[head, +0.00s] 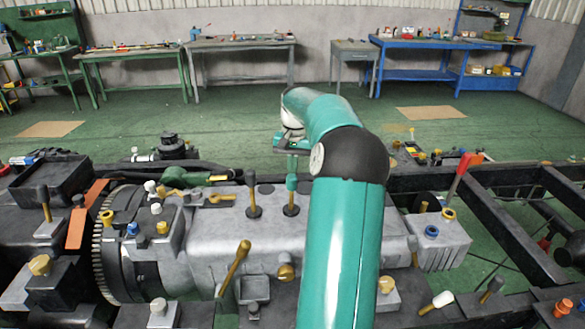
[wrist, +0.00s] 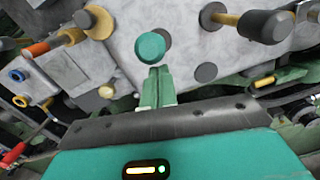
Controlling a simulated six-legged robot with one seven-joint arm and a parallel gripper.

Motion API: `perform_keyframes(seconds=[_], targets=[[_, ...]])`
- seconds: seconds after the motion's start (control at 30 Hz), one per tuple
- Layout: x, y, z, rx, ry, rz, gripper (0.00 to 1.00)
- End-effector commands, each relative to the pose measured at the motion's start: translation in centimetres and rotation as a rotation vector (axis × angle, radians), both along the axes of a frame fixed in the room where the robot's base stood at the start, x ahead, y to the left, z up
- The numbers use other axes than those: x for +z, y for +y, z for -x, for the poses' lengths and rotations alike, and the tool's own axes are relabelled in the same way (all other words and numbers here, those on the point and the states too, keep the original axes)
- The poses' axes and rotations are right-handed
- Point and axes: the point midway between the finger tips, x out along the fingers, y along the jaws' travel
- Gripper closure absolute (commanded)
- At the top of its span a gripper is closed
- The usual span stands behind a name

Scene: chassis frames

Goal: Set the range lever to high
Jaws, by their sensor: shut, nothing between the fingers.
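Two upright levers stand on the grey gearbox housing (head: 220,225). One has a teal knob (head: 291,182) on a brass shaft, the other a black knob (head: 250,180). No label shows which is the range lever. My gripper (head: 292,168) points down just above the teal knob; in the head view its fingers line up with it. In the wrist view the shut fingers (wrist: 158,72) end right at the lower edge of the teal knob (wrist: 151,48), with nothing between them. I cannot tell if they touch it. The black-knobbed lever (wrist: 268,26) is at the upper right there.
Dark round discs (wrist: 206,72) lie flat on the housing near the levers. A slanted brass lever (head: 235,265) stands at the front. A red-handled lever (head: 463,172) stands at the right by the black frame rails (head: 500,215). Workbenches (head: 240,45) line the far wall.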

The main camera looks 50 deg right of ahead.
Motion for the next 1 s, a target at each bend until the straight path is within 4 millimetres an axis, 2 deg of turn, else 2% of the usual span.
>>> perform_keyframes(seconds=[0.27, 0.57, 1.0], targets=[[0.1, 0.3, 0.1, 0.001, -0.017, 0.021, 1.0], [-0.1, 1.4, 1.1, 0.002, -0.046, 0.054, 1.0], [-0.2, 1.4, 1.2, 0.001, -0.042, 0.047, 1.0]])
